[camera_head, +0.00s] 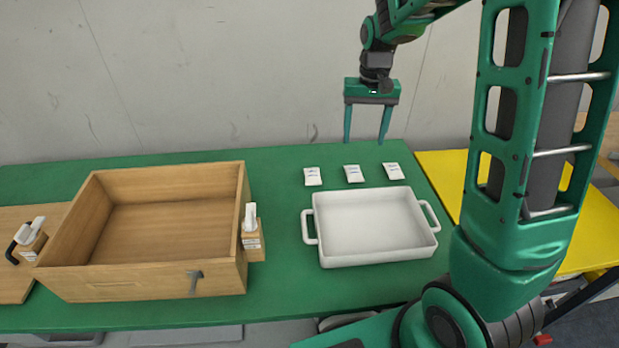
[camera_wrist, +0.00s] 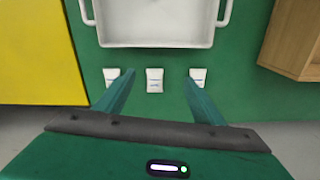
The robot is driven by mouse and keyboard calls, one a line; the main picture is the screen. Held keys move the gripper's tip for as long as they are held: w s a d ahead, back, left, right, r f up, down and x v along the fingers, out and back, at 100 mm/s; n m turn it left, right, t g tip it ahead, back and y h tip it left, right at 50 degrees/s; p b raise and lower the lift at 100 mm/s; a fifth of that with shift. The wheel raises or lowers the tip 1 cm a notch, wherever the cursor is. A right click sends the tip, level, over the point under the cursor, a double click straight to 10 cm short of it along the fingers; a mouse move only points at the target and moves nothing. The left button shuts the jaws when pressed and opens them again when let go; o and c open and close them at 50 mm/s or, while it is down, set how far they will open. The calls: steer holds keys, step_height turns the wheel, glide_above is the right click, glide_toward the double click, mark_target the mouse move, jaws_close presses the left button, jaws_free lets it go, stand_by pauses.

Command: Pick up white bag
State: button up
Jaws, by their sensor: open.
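Three small white bags lie in a row on the green table behind the white tray: a left bag (camera_head: 313,177), a middle bag (camera_head: 354,173) and a right bag (camera_head: 393,170). In the wrist view the middle bag (camera_wrist: 155,80) lies between my fingers, and the outer bags (camera_wrist: 112,77) and (camera_wrist: 198,74) lie close to the fingertips. My gripper (camera_head: 367,140) is open and empty, pointing down above the back of the table. It also shows in the wrist view (camera_wrist: 160,82). The fingers appear above the bags, touching none that I can make out.
A white two-handled tray (camera_head: 318,225) stands empty in front of the bags. A large open wooden box (camera_head: 90,275) stands at left, with a scanner-like device (camera_head: 251,235) at its right side. A yellow surface (camera_head: 590,225) adjoins at right, and a wall (camera_head: 250,70) stands behind.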

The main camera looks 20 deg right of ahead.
steer(key=n, duration=0.2)
glide_above(312, 173)
step_height(312, 173, down, 9)
steer(key=f, duration=0.5)
steer(key=shift+w+f, duration=0.3)
steer(key=shift+f, duration=0.1)
steer(key=shift+s+d+f, duration=0.1)
steer(key=shift+s+f, duration=0.05)
steer(key=shift+f, duration=1.2)
steer(key=shift+s+f, duration=0.1)
steer(key=shift+f, duration=1.2)
steer(key=c, duration=1.1)
